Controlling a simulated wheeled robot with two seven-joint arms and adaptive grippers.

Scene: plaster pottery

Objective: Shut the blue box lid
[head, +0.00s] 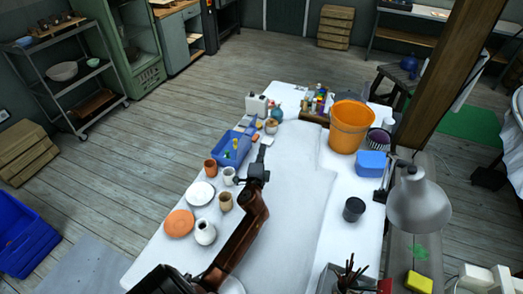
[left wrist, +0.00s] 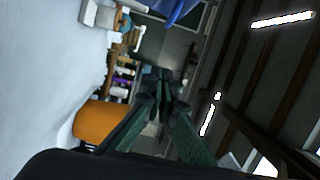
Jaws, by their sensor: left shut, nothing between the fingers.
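A blue box (head: 232,147) stands at the left edge of the white table, with small coloured items in it. It looks open at the top; its lid cannot be told clearly from its walls. My left gripper (head: 262,151) is just right of the box, shut and empty, apart from the box as far as I can tell. In the left wrist view its fingers (left wrist: 160,88) meet at the tips, and a piece of blue (left wrist: 178,10) shows at the top edge. A second, smaller blue box (head: 371,163) sits at the table's right side and looks closed. My right gripper is not in view.
An orange bucket (head: 351,126) stands at the back right of the table (head: 290,210). Cups, a white plate (head: 199,193) and a terracotta plate (head: 179,223) lie left of my left arm. A grey lamp (head: 418,200) overhangs the right edge. The table's middle is clear.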

